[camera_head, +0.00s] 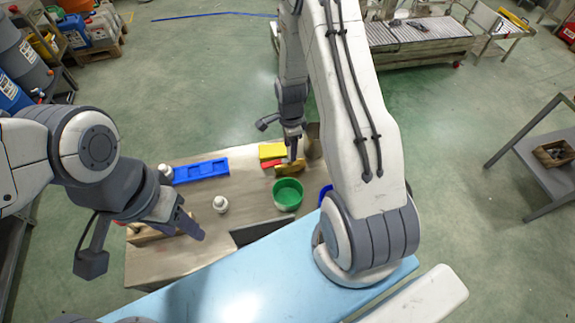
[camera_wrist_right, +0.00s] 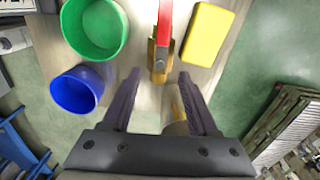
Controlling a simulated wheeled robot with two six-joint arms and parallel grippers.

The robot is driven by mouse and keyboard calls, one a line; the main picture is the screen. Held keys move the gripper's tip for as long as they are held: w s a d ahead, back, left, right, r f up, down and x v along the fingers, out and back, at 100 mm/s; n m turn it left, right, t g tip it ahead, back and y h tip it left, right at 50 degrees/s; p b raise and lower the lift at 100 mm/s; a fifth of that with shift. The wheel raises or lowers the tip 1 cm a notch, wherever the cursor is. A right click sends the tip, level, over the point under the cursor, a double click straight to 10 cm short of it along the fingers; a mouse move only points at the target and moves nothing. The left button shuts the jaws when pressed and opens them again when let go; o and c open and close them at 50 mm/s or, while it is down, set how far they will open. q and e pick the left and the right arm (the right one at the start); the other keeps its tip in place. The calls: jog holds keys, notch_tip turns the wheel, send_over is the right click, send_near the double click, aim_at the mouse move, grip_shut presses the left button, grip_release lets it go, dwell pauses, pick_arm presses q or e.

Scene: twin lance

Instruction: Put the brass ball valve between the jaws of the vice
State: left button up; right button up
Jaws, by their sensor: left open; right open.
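The brass ball valve (camera_wrist_right: 161,58) with its long red lever handle (camera_wrist_right: 165,20) lies on the table just ahead of my right gripper (camera_wrist_right: 159,77) in the right wrist view. The gripper's fingers are apart, with nothing held between them. In the head view the brass body (camera_head: 287,169) shows close below my right gripper (camera_head: 292,157); contact cannot be told. My left gripper (camera_head: 190,226) is open and empty over the left front of the table. I cannot clearly make out the vice; a grey-brown object (camera_head: 314,140) is partly hidden behind my right arm.
A green bowl (camera_head: 287,194), a blue bowl (camera_wrist_right: 77,89) and a yellow block (camera_head: 272,151) are near the valve.

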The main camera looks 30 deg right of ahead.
aim_at(290, 165)
jog(key=shift+f+p, duration=0.3)
notch_tip(290, 165, down, 3)
jog(key=shift+w+p, duration=0.1)
jog(key=shift+p, duration=0.8)
jog(key=shift+f, duration=0.7)
grip_shut()
